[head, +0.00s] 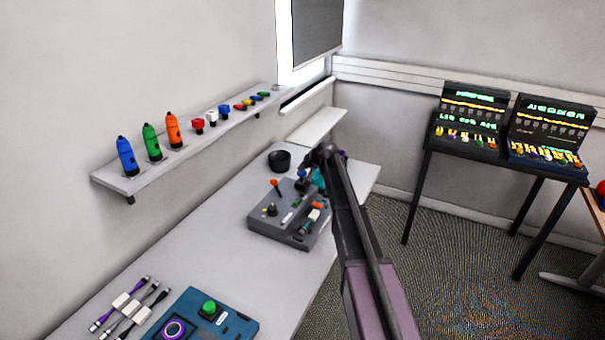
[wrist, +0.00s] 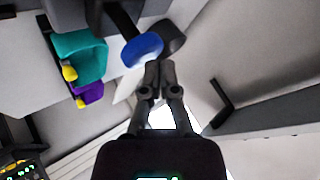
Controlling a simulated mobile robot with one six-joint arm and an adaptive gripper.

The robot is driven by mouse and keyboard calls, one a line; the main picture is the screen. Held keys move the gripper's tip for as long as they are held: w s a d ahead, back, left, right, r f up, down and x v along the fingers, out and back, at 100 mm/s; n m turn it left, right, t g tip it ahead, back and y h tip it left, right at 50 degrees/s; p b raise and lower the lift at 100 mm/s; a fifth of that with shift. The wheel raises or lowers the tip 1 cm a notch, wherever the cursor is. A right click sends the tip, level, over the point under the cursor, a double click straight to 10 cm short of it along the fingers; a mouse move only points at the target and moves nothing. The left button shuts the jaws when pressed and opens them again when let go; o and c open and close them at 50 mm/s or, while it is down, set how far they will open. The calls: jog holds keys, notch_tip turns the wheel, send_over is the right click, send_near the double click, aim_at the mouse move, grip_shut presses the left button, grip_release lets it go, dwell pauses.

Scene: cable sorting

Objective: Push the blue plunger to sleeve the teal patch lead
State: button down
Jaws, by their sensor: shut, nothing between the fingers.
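In the wrist view my gripper (wrist: 158,68) is shut and empty, its two fingertips together. A round blue head (wrist: 142,50), which looks like the blue plunger, lies just beyond and left of the fingertips; I cannot tell if they touch. A teal block (wrist: 80,57) with yellow tips and a purple piece (wrist: 89,95) sit further left. In the head view my gripper (head: 325,152) is over the far right end of the grey device (head: 262,223), beside a teal part (head: 318,180). I cannot make out the teal patch lead's cable.
The device stands on a long pale bench (head: 190,235). A black cup (head: 279,160) stands behind it. Purple-ended cables (head: 128,305) and a blue box with a green button (head: 208,308) lie at the near end. A wall shelf (head: 133,182) holds coloured bottles and small parts.

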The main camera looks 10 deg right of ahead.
aim_at(302, 173)
jog(key=shift+f+b, duration=1.1)
jog(key=shift+f, duration=0.05)
dwell(1.5)
jog(key=shift+r, duration=0.1)
jog(key=shift+r+p, duration=1.7)
jog(key=shift+p, duration=0.1)
jog(key=shift+r, duration=0.1)
notch_tip(302, 173, up, 6)
jog(key=p, duration=0.6)
jog(key=shift+s, duration=0.1)
jog(key=s+f+n+g+h, duration=0.1)
jog(key=s+f+g+h, duration=0.1)
jog(key=s, duration=2)
jog(key=s+f+n+g+h, duration=0.2)
jog(key=s+f+g, duration=0.2)
jog(key=s, duration=1.9)
jog(key=shift+f+g+h+b, duration=0.35)
jog(key=shift+g+b, duration=0.1)
jog(key=shift+g, duration=0.55)
jog(key=shift+w, duration=0.1)
